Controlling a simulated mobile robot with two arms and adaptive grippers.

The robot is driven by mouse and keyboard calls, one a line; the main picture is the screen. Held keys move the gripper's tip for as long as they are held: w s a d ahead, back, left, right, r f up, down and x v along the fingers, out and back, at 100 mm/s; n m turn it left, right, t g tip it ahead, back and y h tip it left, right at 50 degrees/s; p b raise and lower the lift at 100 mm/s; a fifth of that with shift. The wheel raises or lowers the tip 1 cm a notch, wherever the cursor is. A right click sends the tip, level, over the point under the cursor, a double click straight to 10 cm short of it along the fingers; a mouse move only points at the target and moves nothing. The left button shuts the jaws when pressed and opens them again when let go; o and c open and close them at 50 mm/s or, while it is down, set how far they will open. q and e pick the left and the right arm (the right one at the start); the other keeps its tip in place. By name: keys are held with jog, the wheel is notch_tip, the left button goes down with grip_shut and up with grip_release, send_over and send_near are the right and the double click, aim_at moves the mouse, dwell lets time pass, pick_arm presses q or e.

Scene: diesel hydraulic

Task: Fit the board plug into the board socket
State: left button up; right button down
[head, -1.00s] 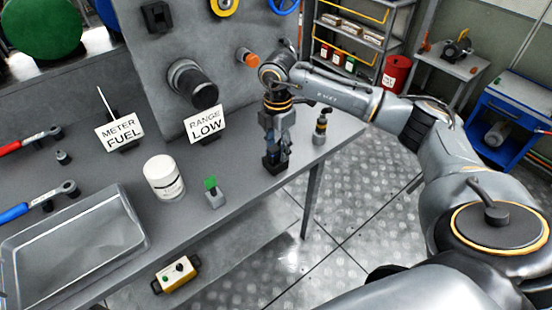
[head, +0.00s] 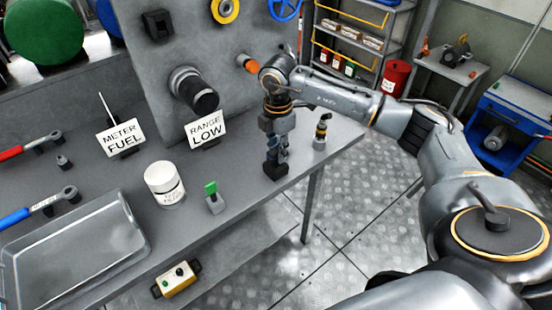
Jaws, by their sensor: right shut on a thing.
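My right gripper (head: 276,157) points down over the right end of the grey workbench. It is shut on a small black block (head: 275,171), which may be the board plug; the fingers hide its upper part. The block is at or just above the bench top; I cannot tell whether it touches. An upright grey board (head: 225,55) stands at the back of the bench. On it are a thick black cylindrical fitting (head: 198,91), an orange-tipped fitting (head: 248,64) and a black square fitting (head: 158,24). I cannot tell which is the board socket. My left gripper is not in view.
A white jar (head: 163,187), a small green-topped part (head: 212,197) and a black-and-yellow part (head: 320,131) stand on the bench. Signs reading METER FUEL (head: 120,138) and RANGE LOW (head: 206,130) stand before the board. A grey tray (head: 132,212) lies at left.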

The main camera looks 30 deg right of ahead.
jog(key=shift+r+p, duration=0.9)
jog(key=shift+r, duration=0.5)
jog(key=shift+r+p, duration=1.4)
jog(key=shift+r, duration=0.6)
